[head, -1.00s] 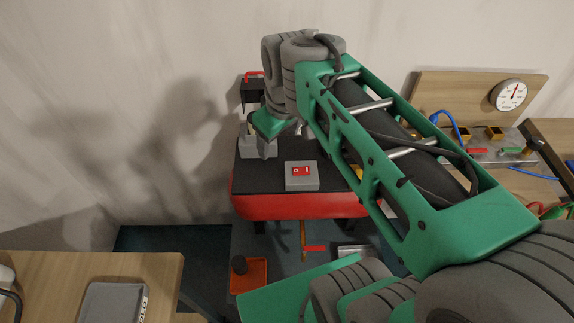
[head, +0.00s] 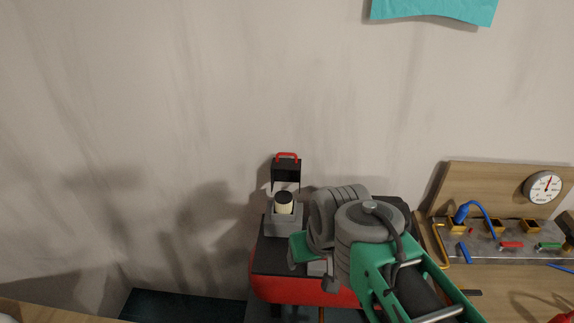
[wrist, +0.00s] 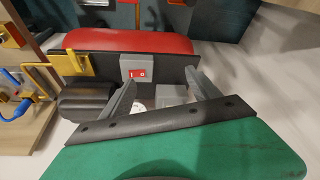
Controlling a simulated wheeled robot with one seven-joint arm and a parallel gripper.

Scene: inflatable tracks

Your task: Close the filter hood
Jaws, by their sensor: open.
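The filter hood (head: 286,170) is a black cover with a red handle (head: 287,156). It stands raised behind and above a grey filter housing (head: 284,221) in the head view. A cream filter with a dark top (head: 284,204) sits exposed in the housing. My gripper is to the right of and nearer than the housing in the head view, its fingers mostly hidden by my arm. In the wrist view my gripper (wrist: 162,90) has its two grey fingers spread, with nothing held between them. The hood is not clearly seen in the wrist view.
The housing stands on a red machine (head: 290,290) with a dark top. A grey box with a red switch (wrist: 138,70) and a yellow bracket (wrist: 70,66) show in the wrist view. A wooden board with a gauge (head: 544,188) stands right. The wall is close behind.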

